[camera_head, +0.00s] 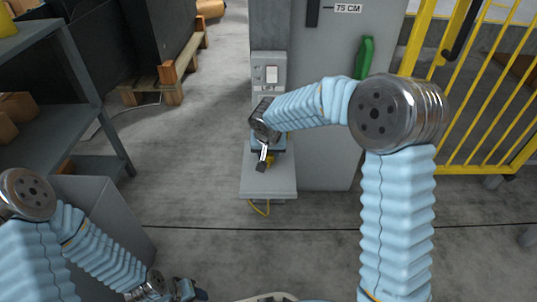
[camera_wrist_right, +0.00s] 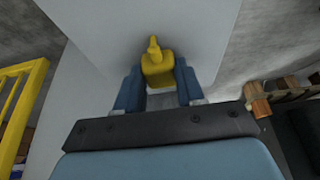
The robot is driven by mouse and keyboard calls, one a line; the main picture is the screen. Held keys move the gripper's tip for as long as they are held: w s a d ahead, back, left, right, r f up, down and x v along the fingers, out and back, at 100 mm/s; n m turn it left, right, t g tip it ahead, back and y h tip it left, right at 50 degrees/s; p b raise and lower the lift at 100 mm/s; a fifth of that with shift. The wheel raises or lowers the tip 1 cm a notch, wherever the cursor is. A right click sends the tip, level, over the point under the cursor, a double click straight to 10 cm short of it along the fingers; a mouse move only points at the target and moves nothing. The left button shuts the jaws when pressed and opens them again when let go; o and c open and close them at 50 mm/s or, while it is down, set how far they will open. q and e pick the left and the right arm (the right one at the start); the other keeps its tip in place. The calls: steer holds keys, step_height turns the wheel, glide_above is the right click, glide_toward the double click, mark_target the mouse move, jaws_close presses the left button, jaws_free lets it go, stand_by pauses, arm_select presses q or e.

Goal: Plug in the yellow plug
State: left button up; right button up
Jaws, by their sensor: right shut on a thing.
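The yellow plug (camera_wrist_right: 158,68) sits between the two blue fingers of my right gripper (camera_wrist_right: 158,82) in the right wrist view, with its cord end pointing away from the gripper. The fingers are shut on it. In the head view my right gripper (camera_head: 264,158) is over a small grey ledge (camera_head: 268,188), and only a little yellow of the plug shows beside it. Whether the plug touches the ledge is unclear.
A grey cabinet (camera_head: 325,150) with a green handle (camera_head: 364,58) stands behind. A yellow fence (camera_head: 470,100) is at the right and a grey shelf rack (camera_head: 60,100) at the left.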

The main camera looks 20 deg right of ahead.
mark_target(270, 156)
steer(key=shift+r, duration=0.25)
steer(key=r, duration=0.2)
steer(key=r+p, duration=0.1)
steer(key=shift+s+d+r, duration=0.1)
steer(key=shift+s+r, duration=0.1)
steer(key=shift+s, duration=0.05)
steer(key=s+d+r+p, duration=0.1)
steer(key=s+d+r, duration=0.2)
steer(key=s, duration=0.3)
steer(key=s+d+r+p, duration=0.1)
steer(key=s+d+r, duration=0.2)
steer(key=s+r, duration=0.2)
steer(key=shift+s+d+r, duration=0.3)
steer(key=shift+s+r, duration=0.1)
steer(key=shift+r, duration=0.1)
steer(key=a+f+n, duration=0.1)
steer(key=f, duration=0.2)
steer(key=a+f+n, duration=0.1)
steer(key=f, duration=0.2)
steer(key=a+f+n+y, duration=0.1)
steer(key=f, duration=0.3)
steer(key=shift+w+a, duration=0.2)
steer(key=shift+a, duration=0.1)
